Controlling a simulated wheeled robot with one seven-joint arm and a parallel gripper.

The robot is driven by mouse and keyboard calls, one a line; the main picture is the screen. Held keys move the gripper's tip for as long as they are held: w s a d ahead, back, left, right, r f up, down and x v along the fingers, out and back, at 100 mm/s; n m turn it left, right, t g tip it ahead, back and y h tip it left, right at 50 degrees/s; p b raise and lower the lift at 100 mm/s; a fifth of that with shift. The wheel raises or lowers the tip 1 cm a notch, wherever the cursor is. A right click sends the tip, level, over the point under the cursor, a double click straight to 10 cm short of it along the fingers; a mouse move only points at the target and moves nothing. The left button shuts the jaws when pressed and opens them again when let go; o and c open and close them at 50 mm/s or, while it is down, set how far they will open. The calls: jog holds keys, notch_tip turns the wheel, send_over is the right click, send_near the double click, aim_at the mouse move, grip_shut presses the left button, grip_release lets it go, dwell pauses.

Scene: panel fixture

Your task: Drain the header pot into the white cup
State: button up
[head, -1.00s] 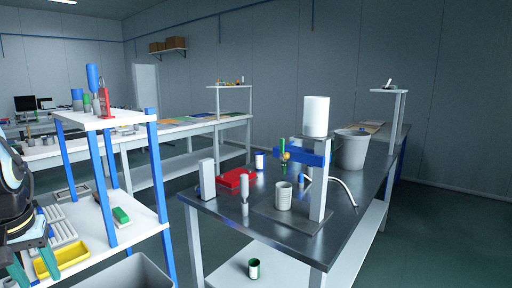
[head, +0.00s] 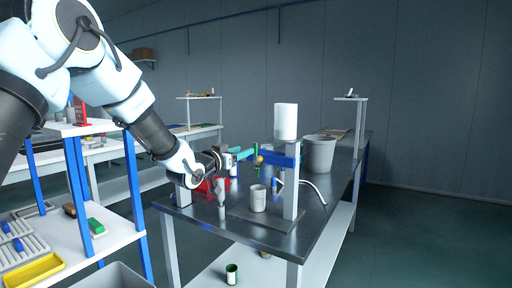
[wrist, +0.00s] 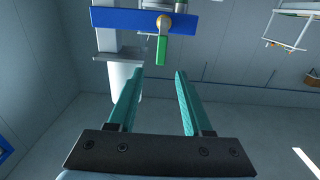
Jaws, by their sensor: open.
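The header pot (head: 286,121) is a white cylinder on top of a grey post; it also shows in the wrist view (wrist: 126,90). A blue bar (head: 283,161) on the post carries a brass valve with a green handle (head: 257,150). The white cup (head: 258,198) stands upright on a dark base plate below the valve; its inside is hidden. My gripper (head: 246,152) is open and empty beside the green handle. In the wrist view, the green handle (wrist: 161,48) lies just beyond the fingertips, in line with the gap between the fingers (wrist: 157,74).
A grey bucket (head: 319,154) stands behind the post, and a bent pale tube (head: 315,190) lies to its front. A red object (head: 207,187) and a grey upright block (head: 183,193) sit at the table's left.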

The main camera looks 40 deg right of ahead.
aim_at(255, 146)
jog(key=p+x, duration=0.2)
jog(key=x, duration=0.7)
jog(key=shift+p, duration=0.35)
grip_shut()
